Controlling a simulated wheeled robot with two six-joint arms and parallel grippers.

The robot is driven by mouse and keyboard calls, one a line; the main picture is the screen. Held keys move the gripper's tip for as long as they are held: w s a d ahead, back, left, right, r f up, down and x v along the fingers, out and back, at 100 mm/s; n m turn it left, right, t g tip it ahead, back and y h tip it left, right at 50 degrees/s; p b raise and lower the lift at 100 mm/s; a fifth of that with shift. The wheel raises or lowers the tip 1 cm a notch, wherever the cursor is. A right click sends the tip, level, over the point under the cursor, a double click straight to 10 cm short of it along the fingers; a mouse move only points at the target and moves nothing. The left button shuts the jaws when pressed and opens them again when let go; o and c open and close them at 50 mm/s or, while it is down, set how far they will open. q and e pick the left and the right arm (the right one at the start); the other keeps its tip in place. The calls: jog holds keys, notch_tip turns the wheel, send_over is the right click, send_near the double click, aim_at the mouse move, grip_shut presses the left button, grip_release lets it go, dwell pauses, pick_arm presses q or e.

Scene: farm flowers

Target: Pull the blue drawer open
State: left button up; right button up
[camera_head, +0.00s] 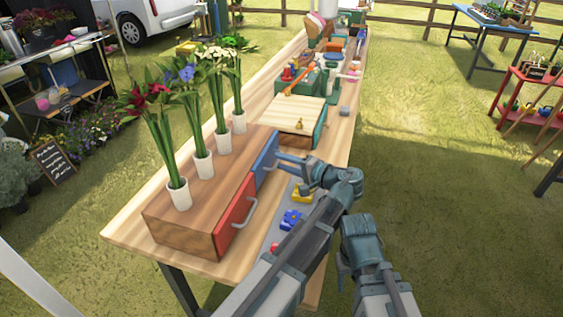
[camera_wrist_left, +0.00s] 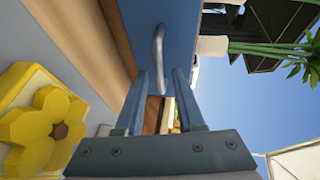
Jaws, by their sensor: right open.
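The blue drawer (camera_head: 265,160) is the far drawer of a wooden box on the table; its front looks flush with the red one beside it. In the left wrist view the blue drawer front (camera_wrist_left: 178,25) fills the upper middle, with a curved metal handle (camera_wrist_left: 158,45). My left gripper (camera_head: 279,157) is at the blue drawer front. In the wrist view its two fingers (camera_wrist_left: 162,75) are apart, with the lower end of the handle showing between them. My right gripper (camera_head: 343,268) is open and empty, beyond the table's right edge.
The red drawer (camera_head: 236,212) has its own handle. Several white vases (camera_head: 203,164) with flowers stand on the wooden box (camera_head: 170,222). Yellow (camera_head: 303,194) and blue (camera_head: 291,219) flower pieces lie under my left arm. A wooden-topped box (camera_head: 297,113) stands farther back.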

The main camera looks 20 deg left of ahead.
pick_arm(q)
grip_shut()
dwell(1.2)
